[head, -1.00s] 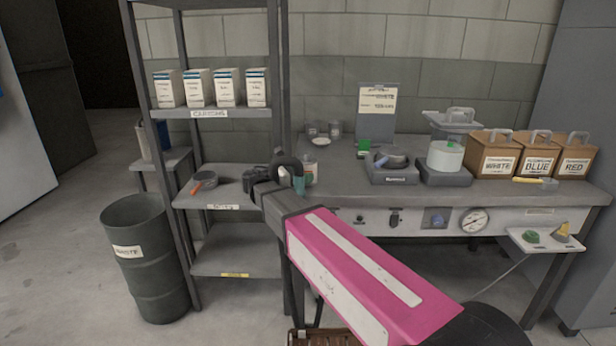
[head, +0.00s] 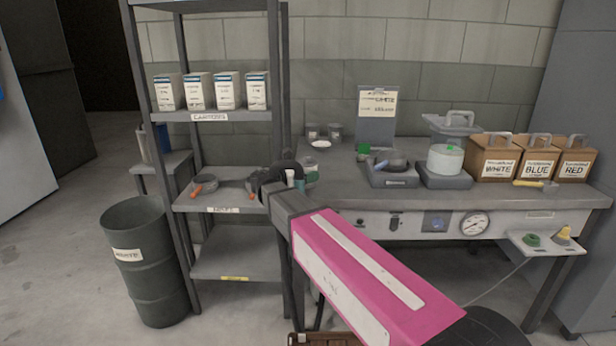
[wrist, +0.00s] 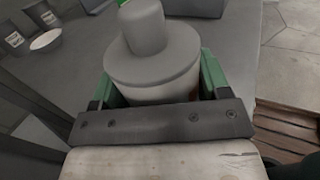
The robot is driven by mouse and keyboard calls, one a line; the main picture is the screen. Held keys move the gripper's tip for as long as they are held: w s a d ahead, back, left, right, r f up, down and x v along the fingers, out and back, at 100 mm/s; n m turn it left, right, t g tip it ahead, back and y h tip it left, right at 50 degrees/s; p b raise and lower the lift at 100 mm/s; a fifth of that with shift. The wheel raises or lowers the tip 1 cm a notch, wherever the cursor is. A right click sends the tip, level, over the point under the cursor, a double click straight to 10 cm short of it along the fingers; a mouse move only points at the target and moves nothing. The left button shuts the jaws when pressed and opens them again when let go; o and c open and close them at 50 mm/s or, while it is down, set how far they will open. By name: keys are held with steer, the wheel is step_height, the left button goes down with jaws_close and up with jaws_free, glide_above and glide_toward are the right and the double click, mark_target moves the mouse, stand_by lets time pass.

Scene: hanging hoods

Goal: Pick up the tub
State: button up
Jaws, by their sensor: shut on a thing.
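The tub (wrist: 152,65) fills the middle of the wrist view. It has a pale body and a round grey lid with a thick knob. The green fingers of my gripper (wrist: 155,88) are on both sides of it, shut on it. In the head view, my gripper (head: 297,184) is at the left end of the bench, beside the shelf rack. The tub (head: 310,171) shows there only in part, behind the gripper. Its underside is hidden, so I cannot tell whether it touches the bench.
The grey bench (head: 430,203) holds small jars (head: 335,132), a white dish (head: 320,144), a scale with a pan (head: 393,178) and labelled boxes (head: 497,160). The rack's upright (head: 275,90) stands close left of my gripper.

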mark_target(308, 156)
step_height(308, 156, up, 10)
steer(key=shift+f, duration=0.1)
stand_by(0.4)
